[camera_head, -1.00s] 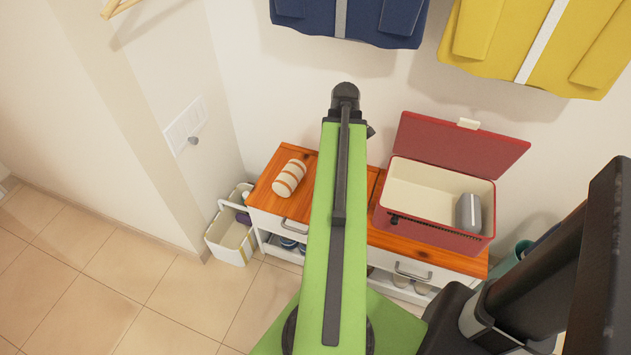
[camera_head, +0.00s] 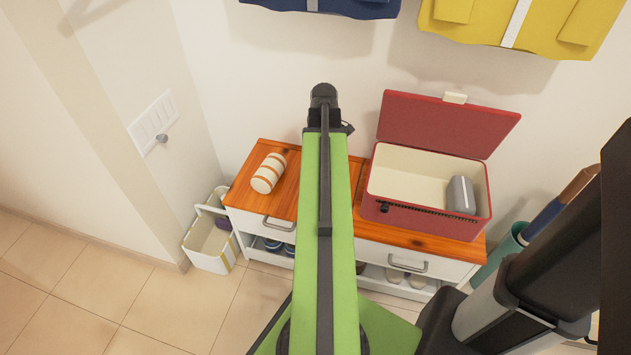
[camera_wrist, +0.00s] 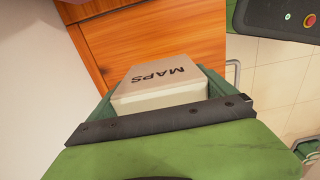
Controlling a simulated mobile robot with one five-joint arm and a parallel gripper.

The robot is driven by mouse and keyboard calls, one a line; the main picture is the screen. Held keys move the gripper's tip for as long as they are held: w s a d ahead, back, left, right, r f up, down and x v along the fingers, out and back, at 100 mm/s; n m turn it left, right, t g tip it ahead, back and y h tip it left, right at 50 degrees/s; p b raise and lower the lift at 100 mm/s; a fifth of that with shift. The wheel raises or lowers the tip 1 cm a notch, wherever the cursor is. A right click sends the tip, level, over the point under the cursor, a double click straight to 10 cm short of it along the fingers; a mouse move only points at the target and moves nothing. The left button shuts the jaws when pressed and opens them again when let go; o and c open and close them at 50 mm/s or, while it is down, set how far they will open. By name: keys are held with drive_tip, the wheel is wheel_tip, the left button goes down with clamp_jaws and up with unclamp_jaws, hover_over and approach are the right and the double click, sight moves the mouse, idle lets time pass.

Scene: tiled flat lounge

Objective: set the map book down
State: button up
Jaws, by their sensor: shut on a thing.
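The map book (camera_wrist: 165,82) is a pale block lettered MAPS, seen in the wrist view. My gripper (camera_wrist: 160,120) is shut on it; a dark bar and green part cross in front of the book's near side. Green also shows around the book's sides, and I cannot tell whether it is cover or finger. The orange wooden cabinet top (camera_wrist: 120,45) lies beyond the book; I cannot tell whether they touch. In the head view, my green arm hides the gripper and book, and crosses the middle of the cabinet top (camera_head: 240,195).
A striped roll (camera_head: 268,173) lies on the cabinet's left part. An open red box (camera_head: 425,218) with a grey object (camera_head: 461,195) inside stands on the right. A white caddy (camera_head: 208,250) is on the floor at left. Yellow (camera_head: 560,25) and blue (camera_head: 370,8) jackets hang above.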

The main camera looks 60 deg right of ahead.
wheel_tip(320, 180, down, 6)
drive_tip(key=b, duration=0.4)
drive_tip(key=shift+f+b, duration=0.15)
drive_tip(key=shift+b, duration=0.2)
drive_tip(key=shift+r, duration=0.2)
drive_tip(key=shift+f, duration=0.15)
drive_tip(key=o, duration=1.2)
wheel_tip(320, 180, up, 13)
drive_tip(key=p, duration=1.2)
drive_tip(key=shift+f+p, duration=0.2)
drive_tip(key=shift+p, duration=0.15)
drive_tip(key=shift+f, duration=0.1)
